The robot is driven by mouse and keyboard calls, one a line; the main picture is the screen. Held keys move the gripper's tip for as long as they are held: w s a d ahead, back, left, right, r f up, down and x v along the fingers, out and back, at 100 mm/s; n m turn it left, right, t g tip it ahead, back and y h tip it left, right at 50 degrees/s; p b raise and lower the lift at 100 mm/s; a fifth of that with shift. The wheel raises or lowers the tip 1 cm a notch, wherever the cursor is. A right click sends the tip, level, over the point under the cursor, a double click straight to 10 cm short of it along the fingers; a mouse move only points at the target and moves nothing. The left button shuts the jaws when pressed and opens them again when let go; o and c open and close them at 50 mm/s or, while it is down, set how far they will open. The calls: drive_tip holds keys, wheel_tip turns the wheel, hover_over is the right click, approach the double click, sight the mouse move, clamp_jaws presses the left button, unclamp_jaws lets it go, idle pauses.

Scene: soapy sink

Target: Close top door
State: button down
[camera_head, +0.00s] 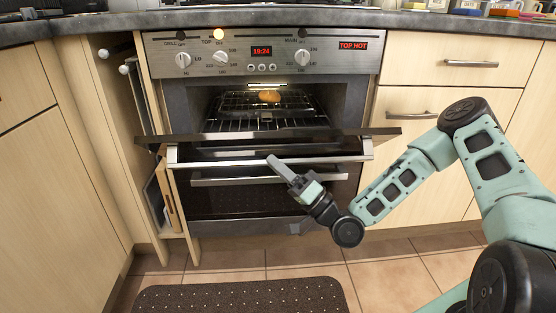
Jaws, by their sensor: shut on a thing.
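The oven's top door (220,152) is partly open, tilted out and down from the oven front. Its dark upper edge (230,136) and long silver handle bar (215,160) face me. My gripper (273,162) is shut on the handle bar near its middle, reaching up from the lower right. Its fingers hide a short piece of the bar. The open top cavity (300,107) shows wire racks (262,120) with a brown food item (270,96) on them, under a lit lamp.
A narrow cabinet (152,150) stands open at the left. Drawers (430,112) are shut at the right. A dark mat (240,297) lies on the tiled floor.

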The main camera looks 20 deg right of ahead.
sight(286, 131)
drive_tip(key=w+r+m+h+p, duration=0.1)
drive_tip(key=r+m+p, duration=0.1)
drive_tip(key=p, duration=0.1)
drive_tip(key=w+d+r+m+h+p, duration=0.1)
drive_tip(key=w+r+m+h+p, duration=0.1)
drive_tip(key=r+p, duration=0.1)
drive_tip(key=w+r+m+h+p, duration=0.1)
drive_tip(key=r+p, duration=0.2)
drive_tip(key=p, duration=0.2)
drive_tip(key=shift+w+d+m+h, duration=0.15)
drive_tip(key=shift+d+m+h, duration=0.15)
drive_tip(key=shift+m, duration=0.1)
drive_tip(key=w+d+r+m+g+h+p, duration=0.2)
drive_tip(key=w+r+m+g+p, duration=0.1)
drive_tip(key=w+p, duration=0.4)
drive_tip(key=shift+w+d+r+m+h+p, duration=0.25)
drive_tip(key=shift+w+r+m+p, duration=0.2)
drive_tip(key=shift+m+p, duration=0.6)
drive_tip(key=shift+n, duration=0.25)
drive_tip(key=c, duration=1.2)
unclamp_jaws()
drive_tip(key=shift+c, duration=0.2)
drive_tip(key=p+v, duration=0.1)
drive_tip(key=v, duration=1.6)
drive_tip(key=shift+s, duration=0.25)
